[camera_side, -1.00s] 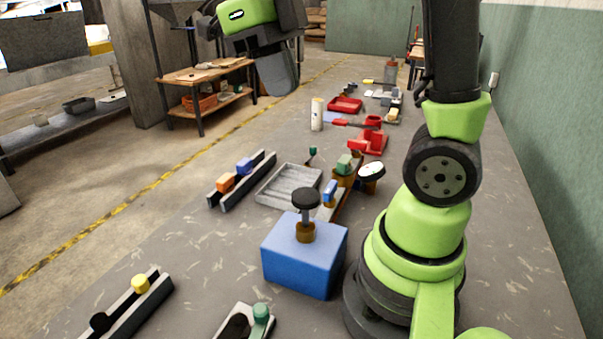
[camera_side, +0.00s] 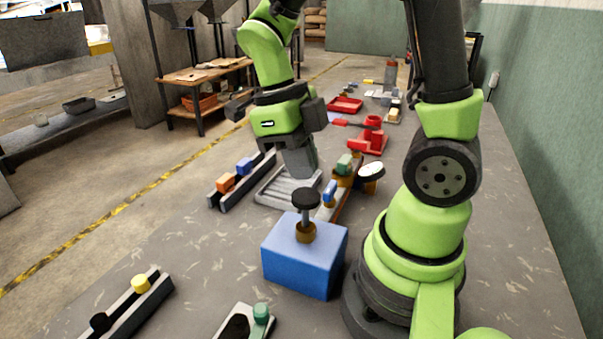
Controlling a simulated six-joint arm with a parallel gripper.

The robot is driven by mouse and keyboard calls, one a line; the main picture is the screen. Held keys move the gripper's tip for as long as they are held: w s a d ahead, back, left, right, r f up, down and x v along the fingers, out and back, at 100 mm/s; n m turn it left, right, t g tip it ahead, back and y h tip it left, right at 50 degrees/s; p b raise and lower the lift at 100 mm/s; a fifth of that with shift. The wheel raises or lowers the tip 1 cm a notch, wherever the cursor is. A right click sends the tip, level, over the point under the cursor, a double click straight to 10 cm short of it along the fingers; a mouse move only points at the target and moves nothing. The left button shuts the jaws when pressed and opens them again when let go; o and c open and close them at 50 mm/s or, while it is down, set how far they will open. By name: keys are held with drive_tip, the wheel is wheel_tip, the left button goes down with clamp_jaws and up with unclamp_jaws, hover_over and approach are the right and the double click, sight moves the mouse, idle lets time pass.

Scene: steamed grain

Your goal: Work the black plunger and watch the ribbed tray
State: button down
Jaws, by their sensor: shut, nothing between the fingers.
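The black plunger (camera_side: 305,198) is a round black knob on a grey stem. It rises from a brown collar on top of a blue box (camera_side: 303,261) and stands up, with the stem showing. The ribbed tray (camera_side: 272,197) is a grey ridged tray behind the box. No contents show in its visible part. My gripper (camera_side: 301,172) points down, shut and empty, in front of the tray's far right part in this view. It is behind and above the plunger, apart from it. The gripper hides part of the tray.
A dark rail with orange (camera_side: 226,182) and blue blocks lies left of the tray. A stand with a green block (camera_side: 344,164) and a white-topped knob (camera_side: 371,170) are at right. A rail with a yellow knob (camera_side: 140,284) lies front left. Table between is clear.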

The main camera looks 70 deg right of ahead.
sight(300, 193)
drive_tip(key=shift+f, duration=1.1)
drive_tip(key=shift+f, duration=2.05)
drive_tip(key=s+v, duration=0.1)
drive_tip(key=v, duration=1.3)
drive_tip(key=shift+r, duration=0.2)
drive_tip(key=shift+s, duration=0.1)
